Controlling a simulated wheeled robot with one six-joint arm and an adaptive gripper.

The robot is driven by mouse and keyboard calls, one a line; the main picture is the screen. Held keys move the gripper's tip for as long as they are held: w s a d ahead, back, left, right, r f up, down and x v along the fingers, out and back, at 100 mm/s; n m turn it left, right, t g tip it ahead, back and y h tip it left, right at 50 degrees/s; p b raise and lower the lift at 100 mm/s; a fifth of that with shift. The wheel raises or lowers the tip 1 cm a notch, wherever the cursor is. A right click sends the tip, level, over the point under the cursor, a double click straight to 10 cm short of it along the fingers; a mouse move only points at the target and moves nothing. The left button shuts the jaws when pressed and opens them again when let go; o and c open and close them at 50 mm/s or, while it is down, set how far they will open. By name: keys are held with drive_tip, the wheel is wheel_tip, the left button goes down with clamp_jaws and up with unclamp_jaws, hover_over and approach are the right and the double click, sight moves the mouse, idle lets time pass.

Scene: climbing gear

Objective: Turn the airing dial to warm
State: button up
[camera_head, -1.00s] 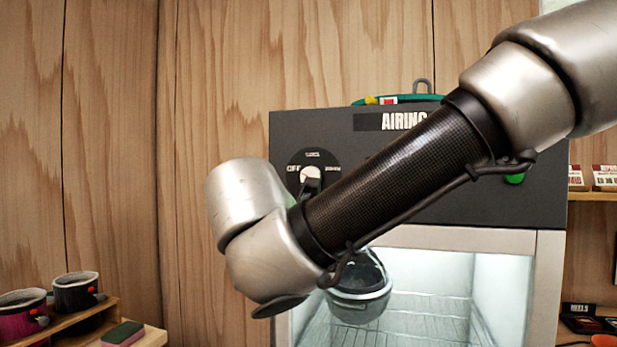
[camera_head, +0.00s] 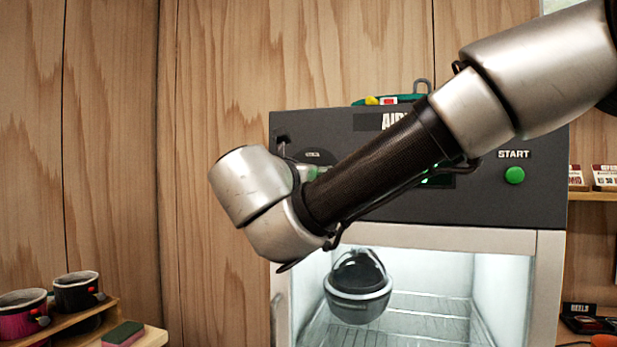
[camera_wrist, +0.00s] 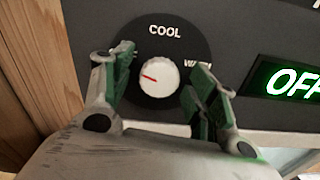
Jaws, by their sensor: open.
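The airing dial (camera_wrist: 158,77) is a white round knob on a black disc. Its red mark points left and slightly up. COOL is printed above it, and the WARM label (camera_wrist: 197,64) at right is partly covered by a finger. My gripper (camera_wrist: 163,72) is open, with one green-padded finger left of the knob and the other right of it; contact cannot be told. In the head view my wrist and arm hide the knob, and only the top of its disc (camera_head: 313,157) shows. The green display (camera_wrist: 290,80) right of the dial reads OFF.
The dark cabinet panel (camera_head: 540,200) carries a green START button (camera_head: 515,175) at right. Below, a helmet-like item (camera_head: 358,290) hangs in the lit chamber above a wire rack. Coloured gear (camera_head: 390,99) lies on top.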

drive_tip(key=c, duration=1)
drive_tip(key=shift+m, duration=0.4)
drive_tip(key=shift+f+m, duration=0.15)
drive_tip(key=shift+m, duration=6.6)
drive_tip(key=shift+f+m, duration=0.15)
drive_tip(key=shift+m, duration=6.6)
drive_tip(key=o, duration=1)
